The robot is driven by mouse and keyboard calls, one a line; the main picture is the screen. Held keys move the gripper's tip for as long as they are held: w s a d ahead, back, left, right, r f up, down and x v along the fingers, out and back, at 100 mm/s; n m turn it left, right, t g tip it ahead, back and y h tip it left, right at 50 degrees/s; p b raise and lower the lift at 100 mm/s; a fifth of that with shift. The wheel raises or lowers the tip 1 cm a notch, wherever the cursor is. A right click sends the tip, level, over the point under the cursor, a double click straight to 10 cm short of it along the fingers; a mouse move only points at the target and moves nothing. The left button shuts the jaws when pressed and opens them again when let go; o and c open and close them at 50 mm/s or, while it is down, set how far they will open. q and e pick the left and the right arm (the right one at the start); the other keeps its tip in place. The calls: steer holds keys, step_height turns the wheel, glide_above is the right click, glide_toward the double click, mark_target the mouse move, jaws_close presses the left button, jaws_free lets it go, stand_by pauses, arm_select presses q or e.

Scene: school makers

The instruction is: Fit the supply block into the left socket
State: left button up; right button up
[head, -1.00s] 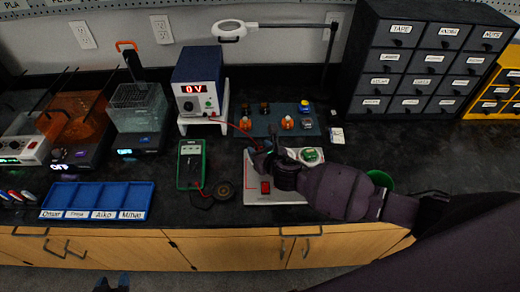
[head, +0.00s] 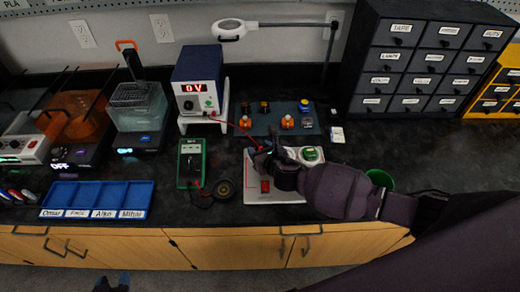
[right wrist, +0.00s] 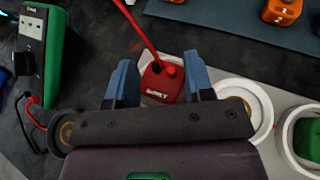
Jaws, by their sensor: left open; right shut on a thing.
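The red supply block (right wrist: 163,82), with a red lead rising from it, sits between the blue fingers of my right gripper (right wrist: 163,84), which is shut on it. In the head view my right gripper (head: 262,160) is over the left part of the white board (head: 290,194). The left socket is largely hidden by the gripper; I cannot tell whether the block is seated. A green block (head: 310,154) sits at the board's right, also in the right wrist view (right wrist: 308,138). My left gripper (head: 112,284) is open and empty at the bottom edge, away from the board.
A green meter (head: 191,164) and round black buzzer (head: 225,188) lie left of the board. The power supply (head: 198,82) reads 0 V behind. A dark mat (head: 262,129) holds several small blocks. A blue tray (head: 97,192) is at left, a green cup (head: 380,178) at right.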

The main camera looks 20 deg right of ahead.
steer(key=shift+f, duration=0.35)
steer(key=o, duration=0.6)
steer(key=shift+r, duration=0.1)
steer(key=shift+s+r+p, duration=0.25)
steer(key=shift+s+p, duration=0.05)
steer(key=shift+s, duration=0.15)
steer(key=shift+p+v, duration=0.75)
steer(key=shift+v, duration=0.4)
steer(key=shift+p+v, duration=1.6)
steer(key=shift+v, duration=2.2)
steer(key=shift+d+f, duration=0.1)
steer(key=shift+f, duration=0.05)
